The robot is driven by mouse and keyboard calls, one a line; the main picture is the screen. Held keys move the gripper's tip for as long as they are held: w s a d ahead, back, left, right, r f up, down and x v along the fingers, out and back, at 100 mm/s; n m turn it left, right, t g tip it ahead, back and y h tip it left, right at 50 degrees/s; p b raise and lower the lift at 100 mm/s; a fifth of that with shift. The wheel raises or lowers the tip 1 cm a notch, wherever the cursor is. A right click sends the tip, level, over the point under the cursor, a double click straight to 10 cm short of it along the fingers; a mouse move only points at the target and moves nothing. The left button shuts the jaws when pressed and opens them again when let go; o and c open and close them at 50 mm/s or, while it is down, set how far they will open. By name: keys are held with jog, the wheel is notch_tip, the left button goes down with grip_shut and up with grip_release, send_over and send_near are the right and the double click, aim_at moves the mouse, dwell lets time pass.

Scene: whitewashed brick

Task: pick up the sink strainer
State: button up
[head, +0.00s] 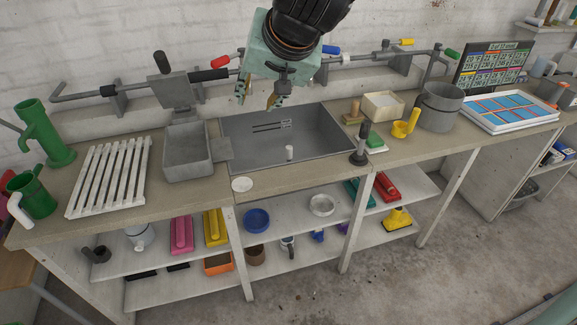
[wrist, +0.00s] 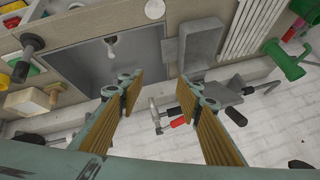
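I cannot tell for sure which thing is the sink strainer. My gripper (head: 257,97) hangs above the sink's back left part. Its fingers are apart and nothing is between them in the wrist view (wrist: 157,88).
A grey basin (head: 188,155) and white slatted rack (head: 110,175) stand left of the sink. A black-handled tool (head: 362,143), yellow cup (head: 405,125) and grey pot (head: 440,105) are right. Pipes (head: 215,75) run along the back wall. Shelves below hold several items.

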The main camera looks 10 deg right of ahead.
jog(key=w+f+m+t+h, duration=0.1)
jog(key=w+f+m+h, duration=0.2)
jog(key=w+f, duration=1.1)
jog(key=m+h+p, duration=0.1)
jog(key=m+h, duration=0.1)
jog(key=h, duration=0.4)
send_near(288, 147)
jog(key=v, duration=0.3)
jog(key=shift+w+a+r+g, duration=0.1)
jog(key=shift+r+g, duration=0.1)
jog(key=shift+g, duration=0.1)
jog(key=shift+b+x, duration=0.5)
jog(key=shift+x, duration=3.8)
